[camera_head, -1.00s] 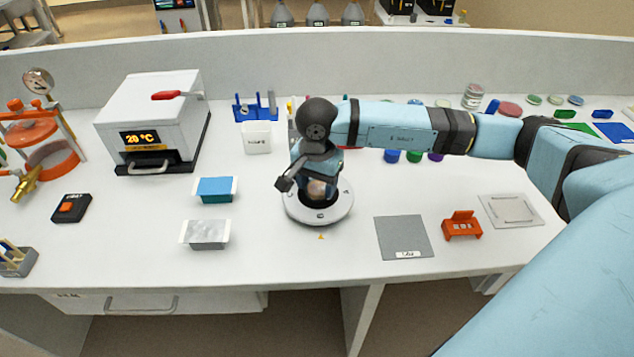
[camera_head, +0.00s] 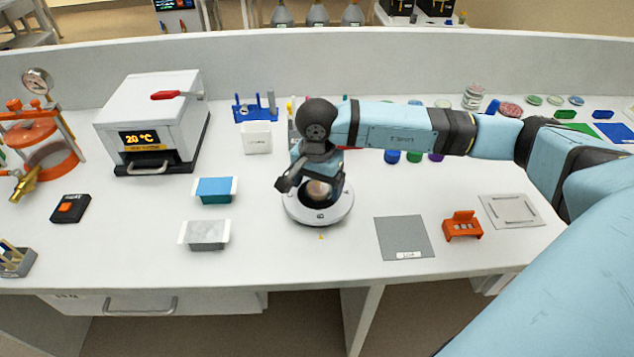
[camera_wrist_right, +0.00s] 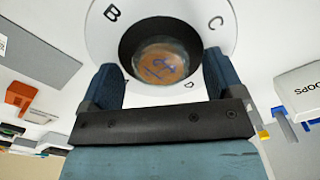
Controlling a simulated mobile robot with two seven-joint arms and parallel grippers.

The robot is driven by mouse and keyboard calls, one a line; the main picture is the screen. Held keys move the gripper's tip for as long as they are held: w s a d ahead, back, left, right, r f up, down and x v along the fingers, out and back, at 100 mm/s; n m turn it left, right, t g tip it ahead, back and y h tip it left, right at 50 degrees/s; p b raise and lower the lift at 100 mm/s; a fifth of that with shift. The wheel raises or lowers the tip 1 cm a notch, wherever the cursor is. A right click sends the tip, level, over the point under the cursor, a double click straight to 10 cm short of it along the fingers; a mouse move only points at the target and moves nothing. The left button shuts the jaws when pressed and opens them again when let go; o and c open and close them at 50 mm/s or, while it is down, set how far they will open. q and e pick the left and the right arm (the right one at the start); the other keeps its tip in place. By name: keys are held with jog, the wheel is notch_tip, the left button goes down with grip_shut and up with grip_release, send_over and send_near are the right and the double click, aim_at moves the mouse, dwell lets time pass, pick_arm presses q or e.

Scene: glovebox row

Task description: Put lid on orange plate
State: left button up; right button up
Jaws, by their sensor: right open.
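A round dish with an orange-brown face and blue writing (camera_wrist_right: 162,64) sits over the dark centre of a white ring-shaped stand (camera_wrist_right: 240,20) lettered B, C and D. Its edge looks clear and glassy; I cannot tell lid from plate there. In the head view the dish (camera_head: 319,191) shows partly under my right gripper, on the round stand (camera_head: 322,215). My right gripper (camera_wrist_right: 160,70) is open, pointing down, with a finger on either side of the dish and gaps visible in the wrist view. My left gripper is not in view.
A grey mat (camera_head: 404,238) and an orange rack (camera_head: 462,226) lie right of the stand. A blue-topped tray (camera_head: 215,190) and a silver-topped tray (camera_head: 206,234) lie left. A white heater box (camera_head: 155,115) stands back left. The bench front is clear.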

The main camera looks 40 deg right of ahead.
jog(key=shift+r, duration=0.15)
pick_arm(q)
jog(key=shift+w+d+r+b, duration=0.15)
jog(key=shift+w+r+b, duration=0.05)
jog(key=shift+b, duration=0.1)
pick_arm(e)
notch_tip(320, 180, up, 14)
jog(key=shift+f, duration=0.25)
